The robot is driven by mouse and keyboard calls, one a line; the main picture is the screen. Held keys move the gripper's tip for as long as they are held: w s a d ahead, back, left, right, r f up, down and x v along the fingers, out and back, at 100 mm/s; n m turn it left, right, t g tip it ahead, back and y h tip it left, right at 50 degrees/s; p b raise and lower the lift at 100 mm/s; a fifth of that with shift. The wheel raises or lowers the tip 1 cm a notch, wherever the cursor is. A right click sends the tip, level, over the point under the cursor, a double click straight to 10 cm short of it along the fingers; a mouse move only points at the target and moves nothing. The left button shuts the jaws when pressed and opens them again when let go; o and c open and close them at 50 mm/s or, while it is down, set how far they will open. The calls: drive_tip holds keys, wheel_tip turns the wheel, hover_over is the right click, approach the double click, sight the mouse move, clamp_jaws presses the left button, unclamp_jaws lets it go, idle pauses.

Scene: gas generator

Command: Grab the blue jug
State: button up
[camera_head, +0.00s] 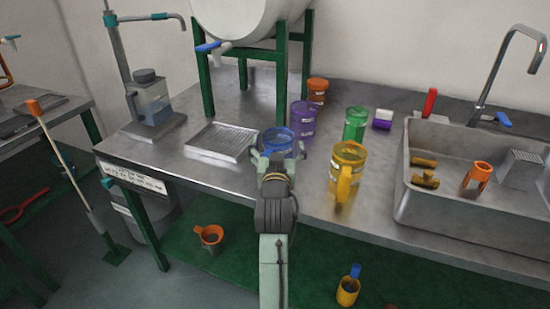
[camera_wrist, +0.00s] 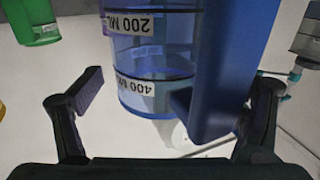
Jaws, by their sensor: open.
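The blue jug (camera_head: 278,141) stands on the metal counter, partly hidden behind my gripper (camera_head: 276,158). In the wrist view the jug (camera_wrist: 150,62) is close and appears upside down, with clear blue walls and white labels reading 200 and 400. Its solid blue handle (camera_wrist: 232,65) is on the right side of that view. My gripper (camera_wrist: 178,108) is open, with one finger left of the jug and the other just right of the handle. The jug and handle lie between or just beyond the fingers; I cannot tell whether anything touches.
A purple jug (camera_head: 303,122) stands close behind right of the blue jug. A yellow jug (camera_head: 347,170) and a green one (camera_head: 355,124) are to the right. A metal drain tray (camera_head: 222,141) lies left. The sink (camera_head: 405,205) is at far right. A green-legged tank stand (camera_head: 204,85) rises behind.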

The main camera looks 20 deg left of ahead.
drive_tip(key=shift+c, duration=0.6)
drive_tip(key=c, duration=1.2)
